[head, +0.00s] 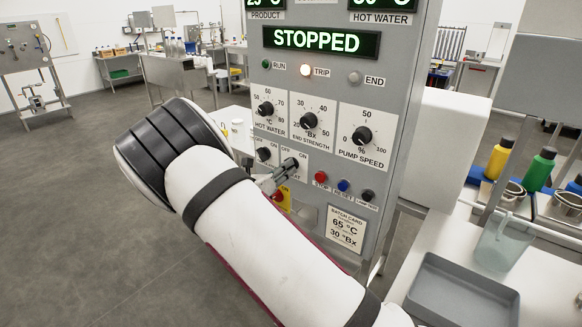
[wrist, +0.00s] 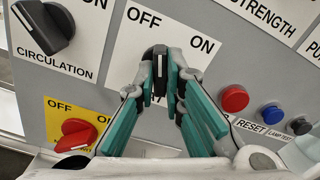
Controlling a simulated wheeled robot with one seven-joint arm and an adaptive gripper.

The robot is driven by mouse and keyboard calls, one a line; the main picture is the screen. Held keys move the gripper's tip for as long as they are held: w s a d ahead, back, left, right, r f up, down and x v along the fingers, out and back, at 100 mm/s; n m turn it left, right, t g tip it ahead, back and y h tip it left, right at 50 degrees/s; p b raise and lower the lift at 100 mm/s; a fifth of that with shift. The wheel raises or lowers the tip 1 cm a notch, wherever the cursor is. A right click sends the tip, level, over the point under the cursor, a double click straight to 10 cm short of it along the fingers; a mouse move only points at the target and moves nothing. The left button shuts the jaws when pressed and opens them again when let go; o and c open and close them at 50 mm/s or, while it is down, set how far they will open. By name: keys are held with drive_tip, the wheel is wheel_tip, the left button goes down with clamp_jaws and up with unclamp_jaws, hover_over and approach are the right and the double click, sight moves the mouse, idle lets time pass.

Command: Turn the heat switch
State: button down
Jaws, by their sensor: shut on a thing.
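The heat switch (wrist: 157,51) is a black knob on a white plate marked OFF at left and ON at right. It stands about upright between the two words in the wrist view. Its name label is mostly hidden behind my fingers; only the end shows. My gripper (wrist: 160,78) is shut on this knob, one teal-padded finger on each side. In the head view my gripper (head: 280,175) reaches the panel at the switch (head: 292,163), and my arm covers the panel's lower left.
The circulation knob (wrist: 45,28) is at left, with a red switch (wrist: 76,133) on a yellow plate below it. Red (wrist: 234,98), blue (wrist: 272,113) and black (wrist: 301,125) buttons are at right. The display (head: 318,42) reads STOPPED; the TRIP lamp (head: 305,71) is lit.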

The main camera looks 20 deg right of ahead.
drive_tip(key=shift+f+n, duration=0.1)
drive_tip(key=shift+n, duration=0.3)
drive_tip(key=shift+n, duration=1.1)
drive_tip(key=shift+n, duration=0.6)
drive_tip(key=c, duration=1.6)
unclamp_jaws()
drive_tip(key=shift+a, duration=0.1)
